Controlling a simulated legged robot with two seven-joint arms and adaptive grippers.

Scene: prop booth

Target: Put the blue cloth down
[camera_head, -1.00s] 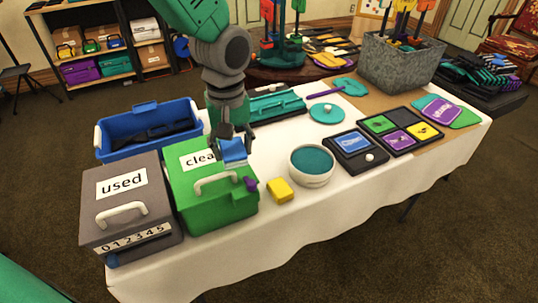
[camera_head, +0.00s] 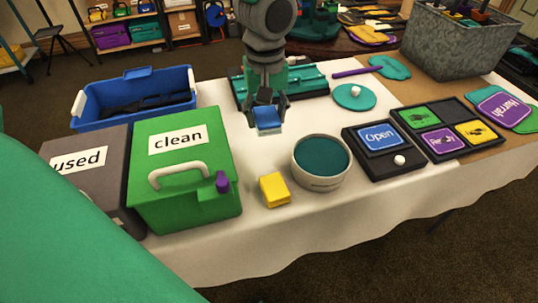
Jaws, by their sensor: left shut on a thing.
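The blue cloth (camera_head: 268,119) is a small folded square between the fingers of my left gripper (camera_head: 268,104). The gripper points down and is shut on it, above the white tablecloth, behind the yellow block (camera_head: 274,190) and to the right of the green box marked "clean" (camera_head: 186,170). I cannot tell whether the cloth touches the table. My right gripper is not in view; a large green part of mine fills the lower left.
The grey "used" box (camera_head: 92,167) stands left of the green one. A blue bin (camera_head: 134,92) is behind them. A round teal-topped tub (camera_head: 320,162) stands right of the yellow block. The "Open" board (camera_head: 379,140) lies further right. White tablecloth shows around the gripper.

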